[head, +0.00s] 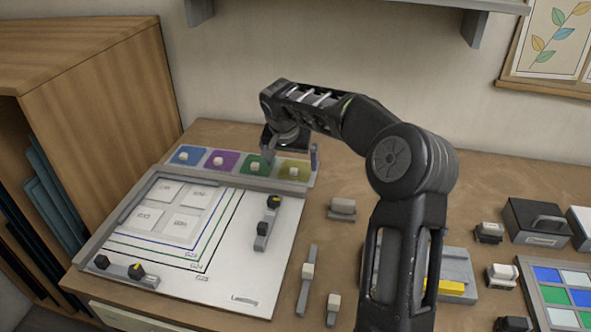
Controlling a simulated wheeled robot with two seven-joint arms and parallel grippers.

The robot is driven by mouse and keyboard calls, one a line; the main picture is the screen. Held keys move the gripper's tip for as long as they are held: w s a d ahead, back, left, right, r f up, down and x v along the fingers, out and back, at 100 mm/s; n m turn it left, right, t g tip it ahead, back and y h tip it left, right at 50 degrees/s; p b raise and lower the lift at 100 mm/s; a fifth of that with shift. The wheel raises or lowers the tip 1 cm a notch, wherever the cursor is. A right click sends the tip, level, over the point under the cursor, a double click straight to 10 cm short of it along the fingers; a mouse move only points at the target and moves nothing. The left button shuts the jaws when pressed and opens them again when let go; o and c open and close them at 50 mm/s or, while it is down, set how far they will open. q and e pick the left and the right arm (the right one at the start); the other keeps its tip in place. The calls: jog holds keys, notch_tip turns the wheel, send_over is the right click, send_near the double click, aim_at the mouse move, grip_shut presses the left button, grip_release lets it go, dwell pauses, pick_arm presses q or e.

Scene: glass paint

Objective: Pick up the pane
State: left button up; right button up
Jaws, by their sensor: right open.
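Four-colour panes stand in a grey rack at the back of the table: a blue pane (187,156), a purple pane (222,162), a green pane (250,170) and a yellow pane (299,172). My left gripper is out of view.
A white board (236,283) with coloured outlines, pale squares and black-knobbed clamps lies in front of the rack. Small grey blocks (342,208) and tools lie right of it. A dark box (535,222) and a coloured grid panel (562,295) are at right.

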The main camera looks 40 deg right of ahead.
aim_at(293, 172)
jog(key=shift+d+f, duration=0.1)
jog(key=shift+f, duration=0.2)
jog(key=p+x, duration=0.2)
jog(key=x, duration=0.2)
jog(key=shift+w+f, duration=0.15)
jog(key=shift+f, duration=0.15)
jog(key=shift+w+d+f, duration=0.1)
jog(key=shift+d+f, duration=0.05)
jog(key=shift+f, duration=0.1)
jog(key=c, duration=1.3)
